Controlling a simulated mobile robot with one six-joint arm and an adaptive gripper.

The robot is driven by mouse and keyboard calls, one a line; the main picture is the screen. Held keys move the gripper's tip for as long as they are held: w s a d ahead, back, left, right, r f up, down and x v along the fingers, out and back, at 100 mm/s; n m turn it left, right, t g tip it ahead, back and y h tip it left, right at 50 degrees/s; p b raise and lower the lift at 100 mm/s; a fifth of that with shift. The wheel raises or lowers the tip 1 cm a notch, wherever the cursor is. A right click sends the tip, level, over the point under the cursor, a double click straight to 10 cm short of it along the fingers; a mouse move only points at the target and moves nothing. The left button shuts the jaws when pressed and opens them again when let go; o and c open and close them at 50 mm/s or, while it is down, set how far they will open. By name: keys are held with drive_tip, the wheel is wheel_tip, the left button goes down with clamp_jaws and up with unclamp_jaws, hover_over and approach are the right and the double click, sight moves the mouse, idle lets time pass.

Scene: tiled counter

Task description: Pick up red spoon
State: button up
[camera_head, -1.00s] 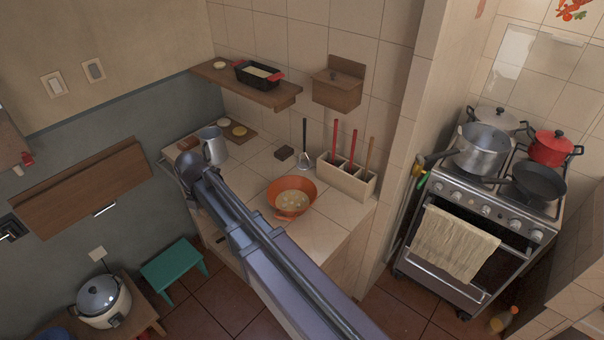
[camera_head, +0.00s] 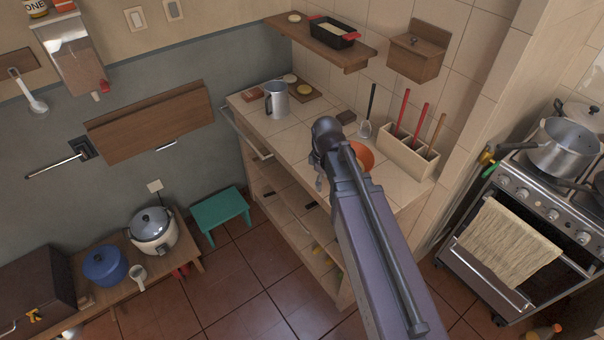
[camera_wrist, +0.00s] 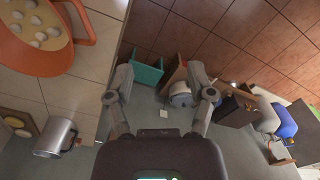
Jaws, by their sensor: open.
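Two red-handled utensils stand in the beige holder (camera_head: 408,158) at the back right of the counter: one red handle (camera_head: 400,108) on the left and another red handle (camera_head: 419,121) in the middle. Their lower ends are hidden inside the holder, so I cannot tell which is the spoon. My gripper (camera_wrist: 163,84) is open and empty in the wrist view, with its fingers spread wide and pointing away from the holder, over the counter's front edge and the floor. In the head view my arm hides most of the gripper. No red handle shows in the wrist view.
An orange bowl (camera_wrist: 45,40) with pale pieces in liquid is close to my gripper; my arm partly covers it in the head view. A metal mug (camera_head: 277,100) and a dark-handled ladle (camera_head: 371,105) are on the counter. A shelf (camera_head: 325,42) overhangs the back.

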drive_tip(key=s+d+f+m+b, duration=0.1)
drive_tip(key=s+d+f+m, duration=0.1)
drive_tip(key=s+d+m, duration=0.4)
drive_tip(key=d+m, duration=0.4)
drive_tip(key=m, duration=0.2)
drive_tip(key=shift+s+d+m+b, duration=0.3)
drive_tip(key=shift+m+b, duration=0.05)
drive_tip(key=shift+m, duration=0.05)
drive_tip(key=shift+c, duration=0.2)
drive_tip(key=shift+c, duration=0.7)
drive_tip(key=shift+d, duration=0.1)
